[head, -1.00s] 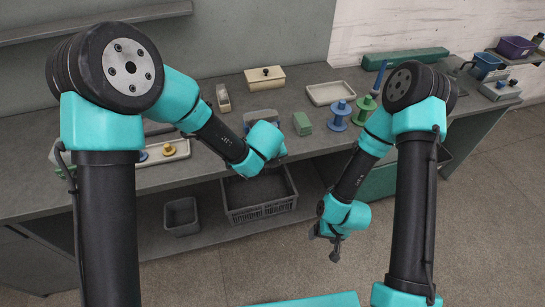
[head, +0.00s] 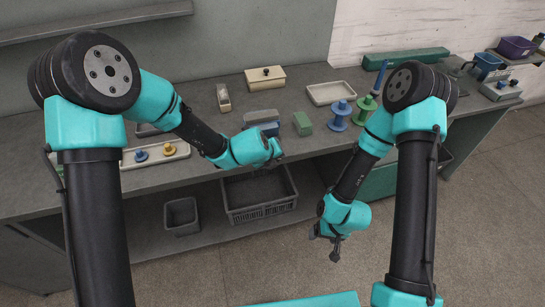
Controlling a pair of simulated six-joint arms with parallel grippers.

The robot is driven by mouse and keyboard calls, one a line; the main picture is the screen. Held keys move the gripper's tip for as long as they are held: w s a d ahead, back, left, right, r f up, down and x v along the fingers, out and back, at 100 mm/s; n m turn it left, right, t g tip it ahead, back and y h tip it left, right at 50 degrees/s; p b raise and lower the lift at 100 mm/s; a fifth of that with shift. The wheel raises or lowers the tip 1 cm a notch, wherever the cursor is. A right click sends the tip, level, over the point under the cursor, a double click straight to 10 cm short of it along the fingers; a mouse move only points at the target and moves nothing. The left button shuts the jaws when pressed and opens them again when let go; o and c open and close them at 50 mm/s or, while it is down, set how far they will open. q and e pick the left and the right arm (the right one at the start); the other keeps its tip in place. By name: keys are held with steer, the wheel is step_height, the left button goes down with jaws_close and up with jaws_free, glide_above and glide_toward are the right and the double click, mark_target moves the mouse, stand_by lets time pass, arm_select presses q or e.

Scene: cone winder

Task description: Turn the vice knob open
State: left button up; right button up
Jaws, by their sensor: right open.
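I cannot clearly make out a vice or its knob. A grey block with blue under it (head: 262,121) sits near the bench's front edge, and a small grey device (head: 500,90) stands at the far right; I cannot tell whether either is the vice. My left gripper (head: 275,156) is small and dark at the bench's front edge, just in front of the grey and blue block. Its fingers are too hidden to tell open from shut. My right gripper (head: 334,246) hangs low in front of the bench, pointing down, open and empty.
A green block (head: 302,123), blue spool (head: 339,116) and green spool (head: 365,110) stand on the bench (head: 215,168). A cream tray (head: 331,93) and lidded box (head: 265,78) lie behind. A dark crate (head: 232,214) and grey bin (head: 181,216) sit below.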

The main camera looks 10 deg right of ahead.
arm_select(q)
steer(key=shift+w+r, duration=0.1)
stand_by(0.3)
steer(key=o, duration=0.9)
steer(key=shift+d+m+g+y, duration=0.1)
steer(key=shift+m+g+y, duration=0.25)
steer(key=shift+y, duration=1.25)
steer(key=shift+y, duration=0.6)
